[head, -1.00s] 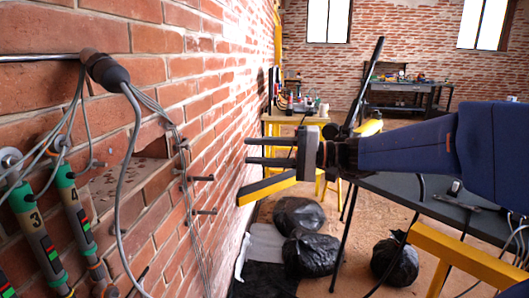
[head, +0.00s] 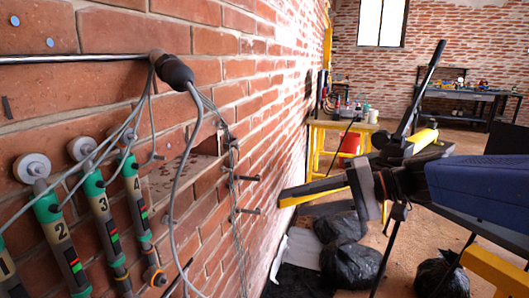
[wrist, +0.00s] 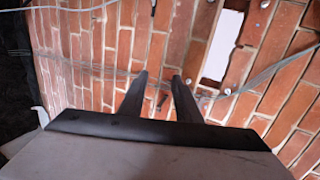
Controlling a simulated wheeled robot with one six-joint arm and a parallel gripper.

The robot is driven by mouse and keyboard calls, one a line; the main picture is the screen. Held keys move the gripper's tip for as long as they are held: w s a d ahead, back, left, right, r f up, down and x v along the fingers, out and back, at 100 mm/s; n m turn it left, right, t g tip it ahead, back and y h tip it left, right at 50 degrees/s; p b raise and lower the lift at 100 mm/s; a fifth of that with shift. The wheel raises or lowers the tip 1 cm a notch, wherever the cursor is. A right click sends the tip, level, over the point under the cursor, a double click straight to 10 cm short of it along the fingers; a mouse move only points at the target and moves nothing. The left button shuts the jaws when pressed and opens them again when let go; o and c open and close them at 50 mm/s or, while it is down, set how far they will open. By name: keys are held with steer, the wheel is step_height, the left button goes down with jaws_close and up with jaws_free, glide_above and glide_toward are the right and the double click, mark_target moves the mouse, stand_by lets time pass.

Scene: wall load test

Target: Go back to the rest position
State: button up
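My gripper (head: 318,188) is right of centre in the head view, in front of the brick wall (head: 222,100), with my dark blue arm coming in from the right. A dark and yellow bar on it points left toward the wall; its fingers do not show clearly there. In the wrist view, the two dark fingers of my gripper (wrist: 158,85) stand apart with nothing between them. They point at the brick wall (wrist: 130,45), and their distance from it is hard to judge.
Numbered green-and-grey cylinders (head: 107,225) hang by cables on the wall at left. A wall recess (head: 182,172) and dark pegs (head: 247,210) are nearby. Black bags (head: 350,262) lie on the floor below my gripper. A yellow table (head: 345,125) stands behind.

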steer(key=s+d+f+n+h, duration=0.2)
steer(key=s+d+f+h, duration=0.7)
steer(key=s+f, duration=0.45)
steer(key=s+d+f+n+h, duration=0.1)
steer(key=d+f+h, duration=0.1)
steer(key=d+h, duration=0.2)
steer(key=d, duration=0.3)
steer(key=shift+s+d+f+t, duration=0.25)
steer(key=shift+d+f+t, duration=0.1)
steer(key=shift+f+t, duration=0.05)
